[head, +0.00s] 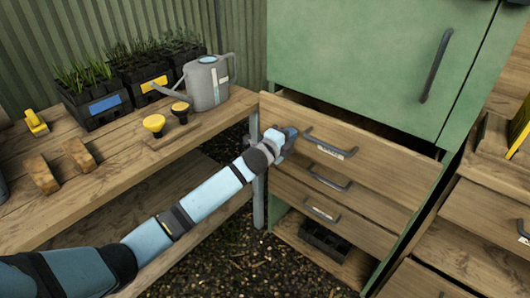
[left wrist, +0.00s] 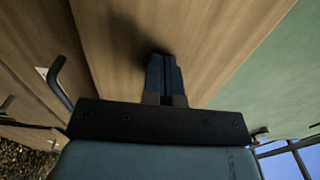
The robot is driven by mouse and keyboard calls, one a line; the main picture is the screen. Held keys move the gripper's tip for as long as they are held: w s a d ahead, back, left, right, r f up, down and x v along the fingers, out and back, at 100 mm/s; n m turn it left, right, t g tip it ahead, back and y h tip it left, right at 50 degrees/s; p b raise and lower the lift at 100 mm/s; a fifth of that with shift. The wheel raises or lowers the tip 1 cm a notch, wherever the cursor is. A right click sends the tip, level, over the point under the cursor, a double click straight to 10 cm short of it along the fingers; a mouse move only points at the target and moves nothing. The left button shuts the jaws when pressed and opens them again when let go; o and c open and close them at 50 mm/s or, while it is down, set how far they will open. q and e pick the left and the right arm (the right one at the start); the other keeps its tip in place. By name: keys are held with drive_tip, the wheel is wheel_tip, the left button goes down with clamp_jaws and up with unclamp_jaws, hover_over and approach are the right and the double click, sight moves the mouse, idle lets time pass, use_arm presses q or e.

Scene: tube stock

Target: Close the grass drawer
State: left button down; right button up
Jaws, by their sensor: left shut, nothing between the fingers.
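The green cabinet (head: 360,50) has a stack of wooden drawers below its doors. The top drawer (head: 385,170) is pulled out, with a dark opening behind its front. It has a dark bar handle and a small white label too small to read, so I cannot tell which drawer is the grass one. My left gripper (head: 289,133) is at the left part of the top drawer's front, left of its handle. In the left wrist view its shut, empty fingers (left wrist: 165,78) point at the wood and cast a shadow on it; I cannot tell if they touch. My right gripper is out of view.
A wooden bench (head: 120,158) on the left holds plant trays, a grey watering can (head: 207,83) and yellow-topped items. Two lower drawers with handles sit under the top one, above an open shelf with a black tray (head: 325,244). More wooden drawers (head: 485,215) stand at right.

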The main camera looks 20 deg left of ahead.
sight(298, 128)
use_arm(q)
drive_tip(key=x, duration=0.4)
drive_tip(key=shift+w+d, duration=0.15)
drive_tip(key=shift+w, duration=0.15)
drive_tip(key=shift+w+d, duration=0.1)
drive_tip(key=shift+w, duration=0.2)
drive_tip(key=shift+r, duration=0.15)
drive_tip(key=shift+w+r, duration=0.1)
drive_tip(key=shift+r, duration=0.05)
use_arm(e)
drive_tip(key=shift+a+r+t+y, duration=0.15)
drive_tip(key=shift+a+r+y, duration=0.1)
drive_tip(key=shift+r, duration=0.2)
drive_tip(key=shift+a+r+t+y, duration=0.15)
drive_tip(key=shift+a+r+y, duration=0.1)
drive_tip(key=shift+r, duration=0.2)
